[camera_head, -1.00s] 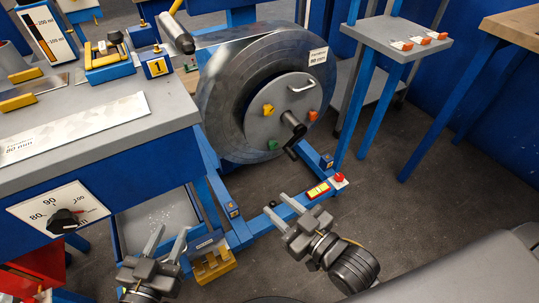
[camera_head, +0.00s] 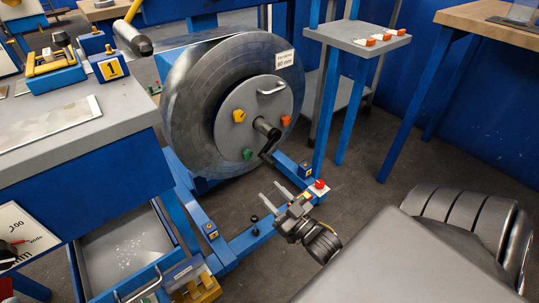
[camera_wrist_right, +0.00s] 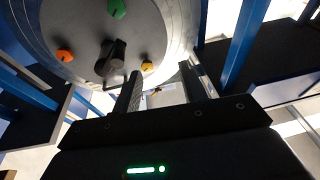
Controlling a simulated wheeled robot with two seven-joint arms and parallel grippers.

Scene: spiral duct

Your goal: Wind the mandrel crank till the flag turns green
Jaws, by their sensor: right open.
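The mandrel crank (camera_head: 266,128) is a black arm at the centre of a grey round plate (camera_head: 229,134) on the large metal coil (camera_head: 188,115). It also shows in the right wrist view (camera_wrist_right: 110,60). Yellow (camera_head: 239,116), orange (camera_head: 286,121) and green (camera_head: 248,154) pieces sit around it. I cannot tell which part is the flag. My right gripper (camera_head: 270,190) is open and empty, below and in front of the crank, apart from it. In the right wrist view its fingers (camera_wrist_right: 160,80) point up toward the plate. My left gripper is out of view.
A red button (camera_head: 319,184) on a white block sits on the blue frame close to my right gripper. A grey-topped workbench (camera_head: 130,118) stands left, above an open drawer (camera_head: 125,250). A small stand (camera_head: 350,38) and wooden-topped table (camera_head: 490,22) are right. Dark floor is clear between.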

